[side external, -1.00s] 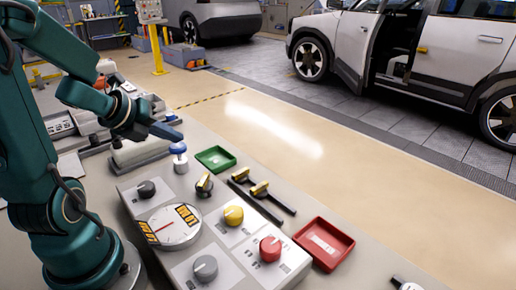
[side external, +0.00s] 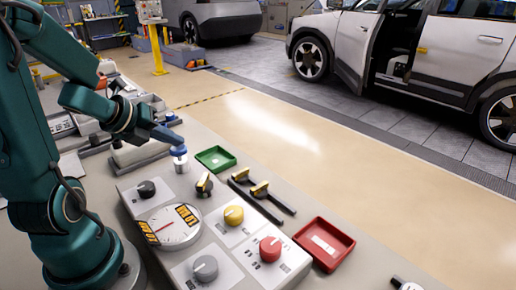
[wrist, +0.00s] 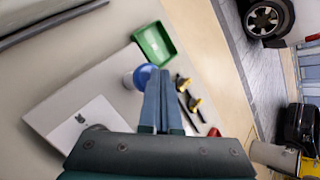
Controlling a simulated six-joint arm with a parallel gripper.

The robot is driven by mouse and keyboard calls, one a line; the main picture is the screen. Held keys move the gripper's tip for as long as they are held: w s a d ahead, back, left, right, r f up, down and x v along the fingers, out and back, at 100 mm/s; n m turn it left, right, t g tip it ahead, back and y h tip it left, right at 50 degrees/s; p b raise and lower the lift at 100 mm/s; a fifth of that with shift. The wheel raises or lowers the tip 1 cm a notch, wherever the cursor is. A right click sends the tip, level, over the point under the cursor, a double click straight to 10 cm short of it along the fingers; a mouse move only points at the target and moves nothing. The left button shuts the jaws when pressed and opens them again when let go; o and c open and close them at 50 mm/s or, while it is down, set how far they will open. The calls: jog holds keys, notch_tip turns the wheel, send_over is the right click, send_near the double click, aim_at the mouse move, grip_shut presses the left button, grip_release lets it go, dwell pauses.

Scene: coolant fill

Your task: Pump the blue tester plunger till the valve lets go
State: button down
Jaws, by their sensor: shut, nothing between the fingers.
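The tester's blue plunger knob (side external: 178,150) sits on a short white cylinder (side external: 181,164) at the far end of the control panel. In the wrist view the blue knob (wrist: 143,76) shows just left of my fingertips, partly behind them. My gripper (side external: 177,140) is shut and empty, tilted downward, with its tips at the top of the knob. They seem to touch it. The closed blue-grey fingers also show in the wrist view (wrist: 158,72). A round white gauge (side external: 178,237) with a red needle lies on the panel; its reading is too small to tell.
Black (side external: 147,189), yellow (side external: 233,215), grey (side external: 205,267) and red (side external: 270,248) knobs stand on the panel. A green tray (side external: 215,159) lies right of the plunger, a red tray (side external: 324,244) nearer the front. Two gold-handled black levers (side external: 260,189) lie between them.

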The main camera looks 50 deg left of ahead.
aim_at(174, 150)
jog(key=shift+f, duration=0.85)
dwell(0.5)
jog(key=shift+r, duration=1.75)
jog(key=shift+r, duration=0.1)
jog(key=shift+r, duration=2.4)
